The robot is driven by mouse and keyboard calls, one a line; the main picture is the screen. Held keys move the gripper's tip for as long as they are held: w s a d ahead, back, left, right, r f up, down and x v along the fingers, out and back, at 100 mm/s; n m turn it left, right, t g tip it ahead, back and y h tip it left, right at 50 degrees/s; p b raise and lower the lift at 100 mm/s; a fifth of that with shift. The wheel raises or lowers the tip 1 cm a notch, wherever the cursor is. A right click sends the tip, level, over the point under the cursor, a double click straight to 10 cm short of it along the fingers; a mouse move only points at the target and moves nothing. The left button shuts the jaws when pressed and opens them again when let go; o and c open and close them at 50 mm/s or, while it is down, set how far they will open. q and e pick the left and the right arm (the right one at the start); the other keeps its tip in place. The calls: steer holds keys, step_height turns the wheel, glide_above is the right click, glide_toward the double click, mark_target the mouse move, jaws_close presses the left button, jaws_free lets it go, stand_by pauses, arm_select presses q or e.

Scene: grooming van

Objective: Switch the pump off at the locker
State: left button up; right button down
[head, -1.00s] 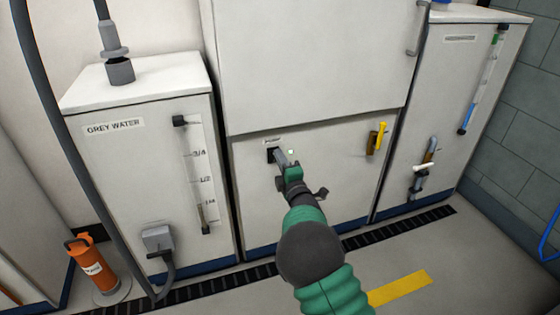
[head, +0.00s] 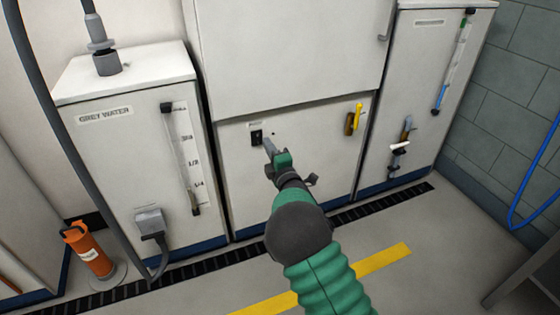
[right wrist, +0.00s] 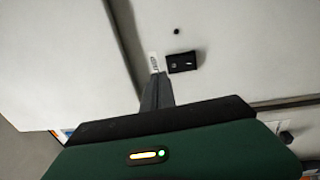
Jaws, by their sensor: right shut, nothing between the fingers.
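The pump switch (head: 256,137) is a small black rocker on the locker's lower white door (head: 310,165). A small label sits above it, and a small dark, unlit lamp (head: 273,134) sits to its right. The right wrist view also shows the switch (right wrist: 182,62), the label (right wrist: 154,61) and the dark lamp (right wrist: 176,31). My right gripper (head: 267,142) is shut and empty, its tips close to the switch at its lower right in the head view. In the right wrist view the fingertips (right wrist: 156,77) are beside the switch, with the whole rocker visible. My left gripper is out of view.
A yellow handle (head: 357,116) is on the same door. The grey water tank (head: 130,150) stands left, another cabinet (head: 425,90) right. An orange cylinder (head: 91,253) stands at lower left. A dark floor grating (head: 345,218) runs along the front.

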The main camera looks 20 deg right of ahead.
steer(key=s+p, duration=0.3)
steer(key=s, duration=0.4)
steer(key=shift+s+d, duration=0.3)
steer(key=shift+s, duration=0.05)
steer(key=shift+r, duration=0.1)
